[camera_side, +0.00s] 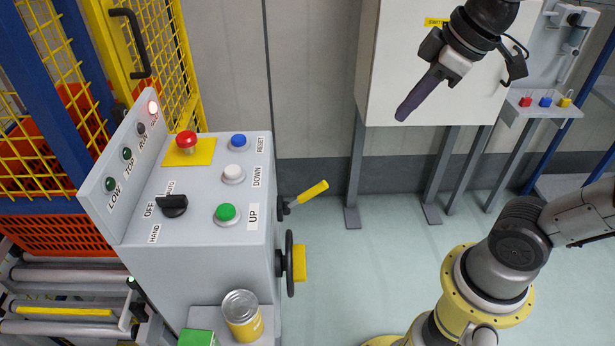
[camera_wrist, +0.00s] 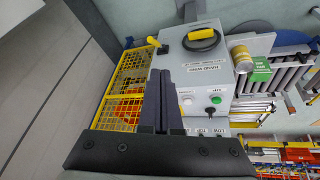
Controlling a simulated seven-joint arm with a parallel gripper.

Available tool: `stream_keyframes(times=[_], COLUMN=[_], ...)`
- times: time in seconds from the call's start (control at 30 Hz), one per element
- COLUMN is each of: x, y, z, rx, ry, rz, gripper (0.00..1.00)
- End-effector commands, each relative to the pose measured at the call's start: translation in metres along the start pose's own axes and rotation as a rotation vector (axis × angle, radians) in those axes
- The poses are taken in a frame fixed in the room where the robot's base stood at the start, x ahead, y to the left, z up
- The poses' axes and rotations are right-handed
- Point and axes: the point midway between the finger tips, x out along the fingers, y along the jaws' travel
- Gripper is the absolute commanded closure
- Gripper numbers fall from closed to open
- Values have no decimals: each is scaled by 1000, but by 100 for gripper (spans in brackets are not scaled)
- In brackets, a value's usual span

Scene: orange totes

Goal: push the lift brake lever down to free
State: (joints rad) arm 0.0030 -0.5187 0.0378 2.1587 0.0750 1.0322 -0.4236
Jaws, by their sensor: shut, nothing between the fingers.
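The brake lever, with a yellow grip (camera_side: 312,192) on a dark pivot, sticks out from the right side of the grey control console (camera_side: 195,275). In the side view it slants up and to the right. In the wrist view the lever (camera_wrist: 153,41) shows near the top, beyond the fingertips. My gripper (camera_side: 404,114) is shut and empty, held in the air to the right of and above the lever, clear of it. Its dark fingers (camera_wrist: 160,76) are together in the wrist view and point toward the console.
A black handwheel (camera_side: 290,263) with a yellow hub sits just below the lever. The console top holds a red stop button (camera_side: 187,141), other buttons and a selector knob (camera_side: 174,205). A yellow can (camera_side: 242,315) stands in front. A white cabinet (camera_side: 385,95) is behind my gripper.

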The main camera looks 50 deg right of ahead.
Motion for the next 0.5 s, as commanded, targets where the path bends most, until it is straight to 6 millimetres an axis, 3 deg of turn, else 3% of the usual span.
stream_keyframes(times=[0.1,0.27,0.5], x=[10,33,88], y=[11,23,40], z=[-34,-74,-120], rx=[-71,-151,-229], ry=[-43,-95,-175], rz=[-40,-96,-185], gripper=[100,100,100])
